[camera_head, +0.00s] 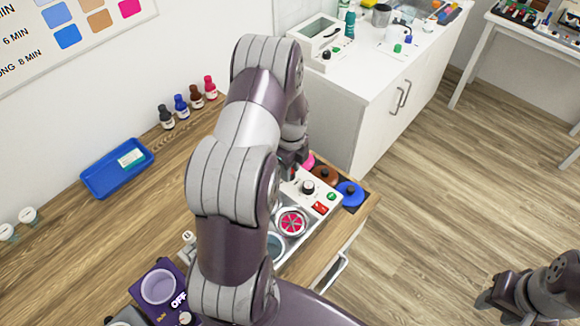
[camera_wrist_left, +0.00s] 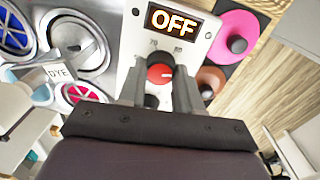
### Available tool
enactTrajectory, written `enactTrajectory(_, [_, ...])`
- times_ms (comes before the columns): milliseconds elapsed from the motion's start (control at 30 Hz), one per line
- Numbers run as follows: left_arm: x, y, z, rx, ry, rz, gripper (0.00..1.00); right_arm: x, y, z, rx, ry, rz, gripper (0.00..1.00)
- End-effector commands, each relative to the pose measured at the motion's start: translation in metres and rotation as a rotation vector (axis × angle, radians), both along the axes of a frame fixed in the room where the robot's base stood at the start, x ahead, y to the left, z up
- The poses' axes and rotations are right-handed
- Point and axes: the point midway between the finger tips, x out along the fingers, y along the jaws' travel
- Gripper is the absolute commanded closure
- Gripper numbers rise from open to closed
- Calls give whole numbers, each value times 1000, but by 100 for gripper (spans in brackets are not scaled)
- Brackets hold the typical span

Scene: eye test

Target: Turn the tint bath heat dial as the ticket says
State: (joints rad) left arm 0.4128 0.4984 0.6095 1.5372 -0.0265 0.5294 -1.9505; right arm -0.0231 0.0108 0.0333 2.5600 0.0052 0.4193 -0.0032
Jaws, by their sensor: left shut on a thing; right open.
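The heat dial (camera_wrist_left: 160,73), with a red cap, stands on the white panel of the tint bath (camera_wrist_left: 128,60) in the left wrist view. The marks 70 and 80 show above it, and the display (camera_wrist_left: 172,22) reads OFF. My left gripper (camera_wrist_left: 160,90) is shut on the dial, one finger on each side. In the head view my left arm hides most of the dial and gripper; the bath's panel (camera_head: 321,190) shows beside it. A small card (camera_head: 131,158), perhaps the ticket, lies in the blue tray (camera_head: 98,185), unreadable. My right gripper (camera_head: 490,301) is open and empty, low right.
Brown (camera_head: 324,175) and blue (camera_head: 350,193) lids lie beyond. A purple warmer (camera_head: 159,287) stands at the lower left. Several bottles stand along the wall.

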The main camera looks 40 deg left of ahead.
Motion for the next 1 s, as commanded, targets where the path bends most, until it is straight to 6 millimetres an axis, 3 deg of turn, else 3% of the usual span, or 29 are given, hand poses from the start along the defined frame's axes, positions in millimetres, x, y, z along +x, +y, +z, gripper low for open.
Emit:
enactTrajectory(433, [3, 1, 3, 5, -10, -236, 97, 0, 0, 3, 0, 0, 0, 57])
enactTrajectory(1000, [3, 2, 4, 6, -11, -278, 97, 0, 0, 3, 0, 0, 0, 57])
